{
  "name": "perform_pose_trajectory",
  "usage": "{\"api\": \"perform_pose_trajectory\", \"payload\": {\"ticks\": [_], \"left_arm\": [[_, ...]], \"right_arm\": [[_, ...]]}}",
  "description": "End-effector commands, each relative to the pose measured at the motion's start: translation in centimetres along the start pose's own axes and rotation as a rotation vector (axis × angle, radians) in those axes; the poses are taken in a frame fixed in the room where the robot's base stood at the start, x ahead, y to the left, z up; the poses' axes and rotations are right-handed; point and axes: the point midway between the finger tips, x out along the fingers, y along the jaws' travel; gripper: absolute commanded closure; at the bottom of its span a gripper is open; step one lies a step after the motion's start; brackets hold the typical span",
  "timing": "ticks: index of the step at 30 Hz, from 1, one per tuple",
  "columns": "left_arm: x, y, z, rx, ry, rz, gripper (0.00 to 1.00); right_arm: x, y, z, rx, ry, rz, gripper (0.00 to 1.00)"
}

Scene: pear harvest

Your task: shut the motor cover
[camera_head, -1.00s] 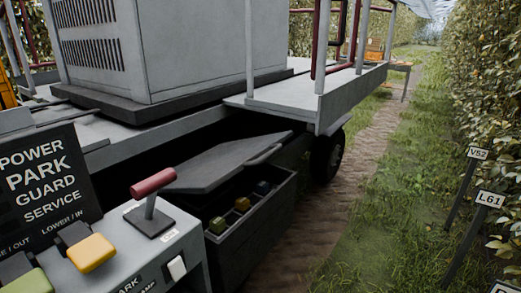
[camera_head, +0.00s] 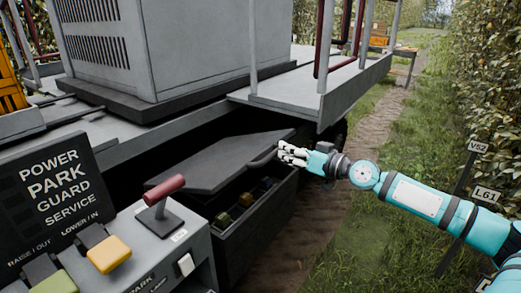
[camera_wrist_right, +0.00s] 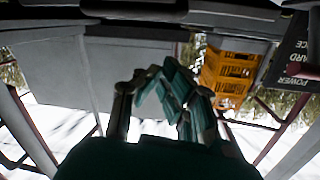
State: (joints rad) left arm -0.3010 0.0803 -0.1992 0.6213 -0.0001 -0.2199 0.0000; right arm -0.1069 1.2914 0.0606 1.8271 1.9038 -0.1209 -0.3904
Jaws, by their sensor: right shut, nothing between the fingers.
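The motor cover appears as a dark grey lid (camera_head: 215,163) with a bar handle (camera_head: 262,158) along its right edge. It sits tilted and partly open above a dark box (camera_head: 262,226) under the platform. My right gripper (camera_head: 281,153) reaches in from the right beside the handle and the lid's far right corner. It is shut with nothing in it; whether it touches the handle I cannot tell. The right wrist view also shows its fingers (camera_wrist_right: 165,92). My left gripper is not in view.
A control panel (camera_head: 150,235) with a red-handled lever (camera_head: 163,188) stands at the front left. The platform deck (camera_head: 300,92) and its posts overhang the box. An orange crate (camera_wrist_right: 228,75) shows in the right wrist view. Grass and row signs lie to the right.

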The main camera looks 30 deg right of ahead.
Motion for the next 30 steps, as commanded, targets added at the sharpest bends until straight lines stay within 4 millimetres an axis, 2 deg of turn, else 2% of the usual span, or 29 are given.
{"api": "perform_pose_trajectory", "payload": {"ticks": [2,7,14,21,30], "left_arm": [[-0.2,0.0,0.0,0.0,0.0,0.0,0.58],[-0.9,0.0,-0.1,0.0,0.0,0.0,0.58],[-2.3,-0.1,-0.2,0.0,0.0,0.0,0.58],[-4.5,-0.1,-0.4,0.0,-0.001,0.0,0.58],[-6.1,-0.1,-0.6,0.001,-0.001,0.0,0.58]], "right_arm": [[0.1,-0.6,-0.6,0.003,0.003,-0.013,1.0],[0.7,-0.6,-0.9,0.007,0.008,-0.011,1.0],[2.6,-0.8,-1.1,0.005,0.008,-0.014,1.0],[5.8,-0.8,-1.1,0.009,0.008,-0.012,1.0],[9.9,-0.8,-0.9,0.008,0.006,-0.013,1.0]]}}
